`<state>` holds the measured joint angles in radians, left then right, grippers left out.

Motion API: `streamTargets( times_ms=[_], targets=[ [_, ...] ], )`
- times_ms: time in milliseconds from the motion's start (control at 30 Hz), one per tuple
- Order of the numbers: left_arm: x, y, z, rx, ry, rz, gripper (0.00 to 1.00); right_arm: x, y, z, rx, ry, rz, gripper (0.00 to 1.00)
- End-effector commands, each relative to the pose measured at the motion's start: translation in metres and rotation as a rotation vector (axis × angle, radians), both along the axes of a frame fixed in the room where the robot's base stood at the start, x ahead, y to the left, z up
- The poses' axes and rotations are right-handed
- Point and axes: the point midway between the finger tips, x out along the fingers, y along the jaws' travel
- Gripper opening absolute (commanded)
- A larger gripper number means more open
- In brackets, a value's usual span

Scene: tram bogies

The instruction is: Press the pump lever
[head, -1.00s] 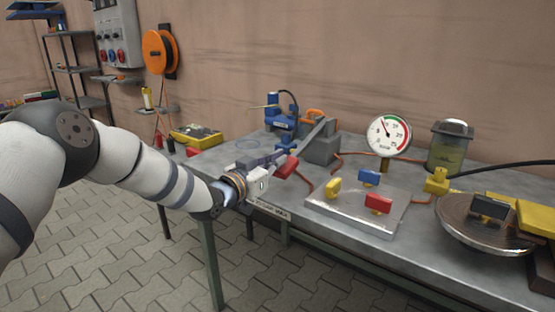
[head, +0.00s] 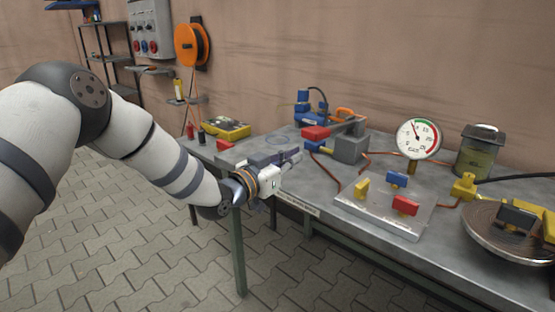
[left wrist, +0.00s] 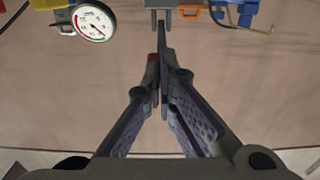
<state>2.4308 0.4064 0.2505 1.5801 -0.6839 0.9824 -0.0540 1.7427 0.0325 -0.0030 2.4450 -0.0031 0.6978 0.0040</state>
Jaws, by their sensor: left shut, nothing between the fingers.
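The pump lever is a grey bar (head: 345,127) with a red handle (head: 316,132), pivoted on a grey block (head: 351,148) on the workbench. The handle stands raised above a blue part (head: 315,147). My left gripper (head: 296,156) is shut and empty, just left of and below the handle, apart from it as far as the head view shows. In the left wrist view the shut fingers (left wrist: 162,88) point toward the lever bar (left wrist: 162,36); they partly hide the red handle (left wrist: 152,68). My right gripper is not in view.
A plate (head: 382,218) with yellow, blue and red valve handles lies right of the block. A pressure gauge (head: 418,139) stands behind it, near a jar (head: 480,152). A blue vise-like device (head: 312,108) stands behind the lever. A yellow case (head: 226,128) sits at the bench's left end.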

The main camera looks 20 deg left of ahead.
Motion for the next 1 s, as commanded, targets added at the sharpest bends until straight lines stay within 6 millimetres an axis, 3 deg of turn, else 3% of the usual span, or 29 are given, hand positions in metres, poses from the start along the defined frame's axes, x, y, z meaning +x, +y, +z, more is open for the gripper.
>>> streamTargets(
  times_ms=[100,300,1000],
  targets=[
    [-0.022,0.009,0.002,-0.002,-0.002,0.001,0.0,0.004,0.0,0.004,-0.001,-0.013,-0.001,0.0],
    [-0.041,0.016,0.0,0.0,-0.006,0.001,0.0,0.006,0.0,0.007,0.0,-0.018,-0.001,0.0],
    [-0.043,0.016,-0.001,-0.001,-0.007,0.001,0.0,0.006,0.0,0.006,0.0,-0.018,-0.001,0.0]
  ],
)
